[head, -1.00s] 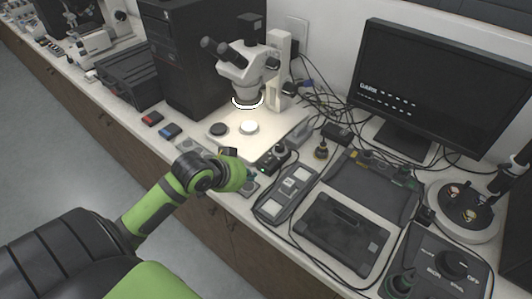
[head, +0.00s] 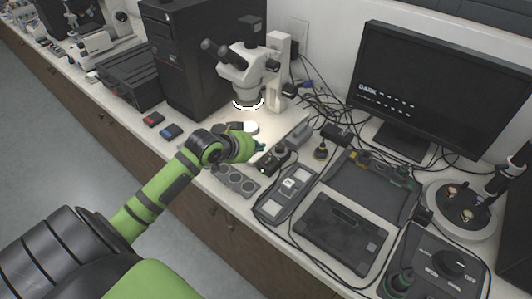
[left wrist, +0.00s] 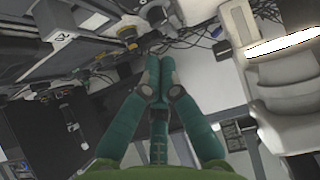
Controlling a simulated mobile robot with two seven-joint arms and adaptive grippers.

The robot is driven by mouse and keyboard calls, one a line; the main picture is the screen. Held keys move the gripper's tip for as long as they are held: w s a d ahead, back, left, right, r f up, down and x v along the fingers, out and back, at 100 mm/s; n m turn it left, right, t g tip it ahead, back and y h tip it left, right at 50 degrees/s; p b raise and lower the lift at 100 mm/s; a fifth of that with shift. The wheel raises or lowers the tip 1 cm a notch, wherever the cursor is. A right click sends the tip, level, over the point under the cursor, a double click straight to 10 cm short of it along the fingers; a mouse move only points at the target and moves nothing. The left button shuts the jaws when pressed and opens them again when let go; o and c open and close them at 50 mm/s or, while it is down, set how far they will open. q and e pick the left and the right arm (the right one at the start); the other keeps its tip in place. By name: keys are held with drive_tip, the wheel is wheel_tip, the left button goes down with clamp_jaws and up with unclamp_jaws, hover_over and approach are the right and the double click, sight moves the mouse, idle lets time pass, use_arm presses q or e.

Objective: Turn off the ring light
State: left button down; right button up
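The ring light (head: 247,105) is a bright white ring under the head of the white stereo microscope (head: 240,62); it glows. It also shows as a bright bar in the left wrist view (left wrist: 285,42). A small black control box with a knob (head: 278,153) sits on the bench right of the microscope base, with a green light at its front. My left gripper (head: 260,147) is just left of this box, above the bench; contact cannot be told. In the left wrist view its teal fingers (left wrist: 160,64) are closed together with nothing visible between them. My right gripper is out of view.
A grey panel with round pads (head: 235,181) lies below my left gripper. A long grey device (head: 287,193), a black tablet-like case (head: 340,233) and a dial box (head: 446,266) fill the right side. Cables (head: 316,105) tangle behind. The monitor (head: 437,88) reads "DARK".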

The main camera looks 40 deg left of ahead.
sight(266, 162)
use_arm(q)
drive_tip(key=x, duration=0.4)
drive_tip(key=shift+w+f+p, duration=0.3)
drive_tip(key=shift+p, duration=0.05)
wheel_tip(266, 162, down, 2)
drive_tip(key=shift+f, duration=0.2)
drive_tip(key=shift+w+f+p, duration=0.1)
drive_tip(key=shift+f+p, duration=0.25)
drive_tip(key=shift+f, duration=0.3)
